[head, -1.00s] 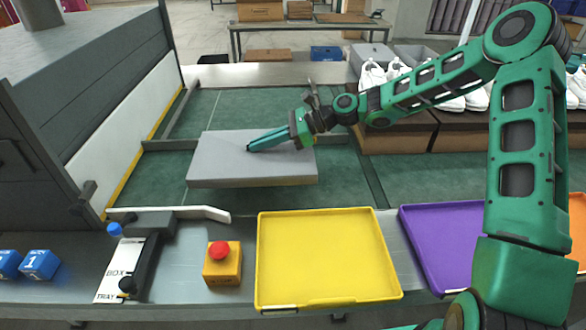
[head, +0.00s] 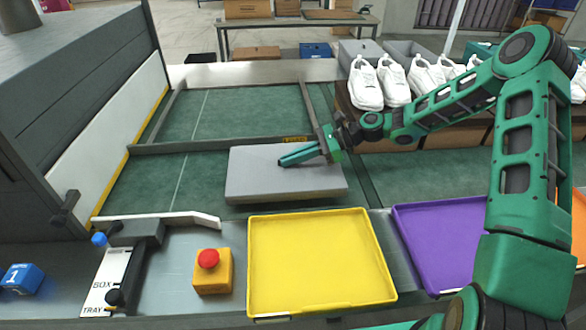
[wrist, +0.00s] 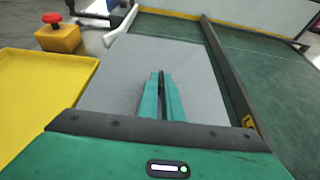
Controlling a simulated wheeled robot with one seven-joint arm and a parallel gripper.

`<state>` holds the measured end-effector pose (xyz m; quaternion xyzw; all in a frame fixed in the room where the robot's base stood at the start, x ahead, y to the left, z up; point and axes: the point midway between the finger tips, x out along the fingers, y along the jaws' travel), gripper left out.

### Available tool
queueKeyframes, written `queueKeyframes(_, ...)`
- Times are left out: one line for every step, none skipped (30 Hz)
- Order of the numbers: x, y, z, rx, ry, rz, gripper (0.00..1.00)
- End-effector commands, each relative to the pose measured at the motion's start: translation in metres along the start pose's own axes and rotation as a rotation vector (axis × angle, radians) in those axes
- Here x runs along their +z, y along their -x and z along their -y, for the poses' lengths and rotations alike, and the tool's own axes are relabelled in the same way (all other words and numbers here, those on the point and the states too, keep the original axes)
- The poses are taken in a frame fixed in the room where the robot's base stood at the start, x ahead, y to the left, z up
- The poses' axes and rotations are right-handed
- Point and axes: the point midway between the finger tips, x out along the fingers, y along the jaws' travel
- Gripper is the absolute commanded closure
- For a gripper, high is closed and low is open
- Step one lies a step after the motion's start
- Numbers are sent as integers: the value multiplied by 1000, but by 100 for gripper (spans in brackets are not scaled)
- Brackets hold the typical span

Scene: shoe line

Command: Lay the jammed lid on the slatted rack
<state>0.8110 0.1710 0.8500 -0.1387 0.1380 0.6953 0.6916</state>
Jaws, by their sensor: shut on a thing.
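The lid is a flat grey slab (head: 255,180) above the front part of the green conveyor, just behind the yellow tray. It looks about level. My gripper (head: 284,160) reaches in from the right and is shut on the lid, its fingers lying over the lid's top face. In the wrist view the lid (wrist: 120,70) fills the middle, with my fingertips (wrist: 161,76) close together over it. The exact grip contact is hidden, and I cannot tell how high the lid is. I cannot make out a slatted rack in either view.
A yellow tray (head: 320,265) and a purple tray (head: 440,240) lie along the front. A red-topped button box (head: 212,272) and a lever unit (head: 125,265) stand to the left. A dark rail (head: 225,143) crosses the green belt (head: 240,112). White shoes (head: 366,85) sit on boxes at right.

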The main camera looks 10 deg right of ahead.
Motion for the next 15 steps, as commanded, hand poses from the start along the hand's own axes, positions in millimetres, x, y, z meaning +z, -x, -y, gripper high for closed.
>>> queueKeyframes(-3, -2, 0, 1, -1, 0, 100)
queueKeyframes(-6, -3, 0, 1, -1, 0, 100)
queueKeyframes(-11, -5, 0, 1, -2, 0, 100)
queueKeyframes(-14, -7, 0, 2, -3, 1, 100)
queueKeyframes(-18, -9, -1, 2, -3, 1, 100)
queueKeyframes(-24, -11, -1, 2, -2, 1, 100)
queueKeyframes(-28, -12, 0, 2, -3, 0, 100)
queueKeyframes(-31, -14, 0, 2, -3, 0, 100)
queueKeyframes(-34, -15, 0, 1, -3, 0, 100)
queueKeyframes(-35, -15, 0, 1, -2, 0, 100)
queueKeyframes(-36, -15, 0, 1, -1, 0, 100)
queueKeyframes(-36, -15, 0, 0, -1, -1, 100)
queueKeyframes(-35, -15, 0, 0, 0, -1, 100)
queueKeyframes(-35, -15, 0, 0, 0, -1, 100)
queueKeyframes(-35, -15, 0, 0, -1, -1, 100)
